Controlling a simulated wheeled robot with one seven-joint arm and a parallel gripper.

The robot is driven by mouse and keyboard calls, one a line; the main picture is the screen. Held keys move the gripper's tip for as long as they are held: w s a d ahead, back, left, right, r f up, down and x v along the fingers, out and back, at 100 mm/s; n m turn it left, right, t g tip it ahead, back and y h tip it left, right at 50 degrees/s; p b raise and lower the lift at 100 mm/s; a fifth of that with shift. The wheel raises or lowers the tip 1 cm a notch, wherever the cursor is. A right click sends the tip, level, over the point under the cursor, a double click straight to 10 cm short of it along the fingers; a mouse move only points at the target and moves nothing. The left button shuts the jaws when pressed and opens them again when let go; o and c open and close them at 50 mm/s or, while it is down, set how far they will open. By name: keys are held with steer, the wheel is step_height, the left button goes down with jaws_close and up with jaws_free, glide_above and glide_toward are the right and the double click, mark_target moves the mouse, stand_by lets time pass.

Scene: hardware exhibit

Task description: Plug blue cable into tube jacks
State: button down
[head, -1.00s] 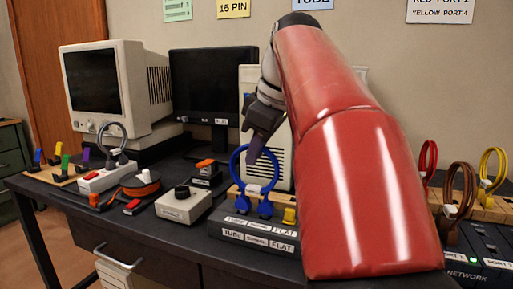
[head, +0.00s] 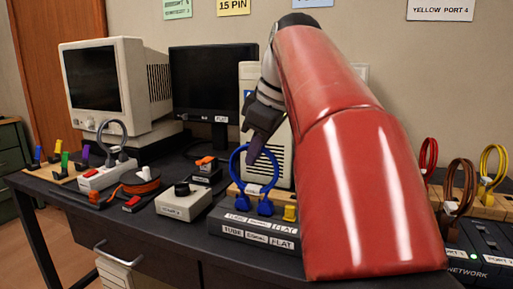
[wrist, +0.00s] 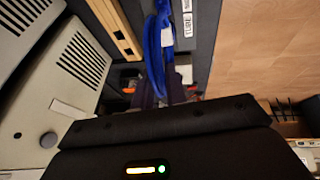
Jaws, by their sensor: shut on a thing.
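The blue cable (head: 276,161) is an upright loop with a white tag and two blue plugs at its lower ends. The plugs are at the top of the dark jack box (head: 228,232), whose front labels include TUBE and FLAT. I cannot tell whether they are seated in the jacks. My gripper (head: 252,151) is shut on the top of the loop, its dark fingers pointing down. In the wrist view the blue cable (wrist: 152,50) runs up from between the fingers, beside the TUBE label (wrist: 187,26). The jack openings are hidden.
A computer tower (head: 283,160) stands behind. A network box (head: 480,240) and upright cable loops are at right.

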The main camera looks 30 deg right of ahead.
stand_by(0.3)
steer(key=c, duration=1.3)
jaws_free()
steer(key=shift+c, duration=0.2)
steer(key=shift+o, duration=0.3)
steer(key=o, duration=0.6)
steer(key=shift+p+v, duration=0.95)
steer(key=shift+v, duration=2.85)
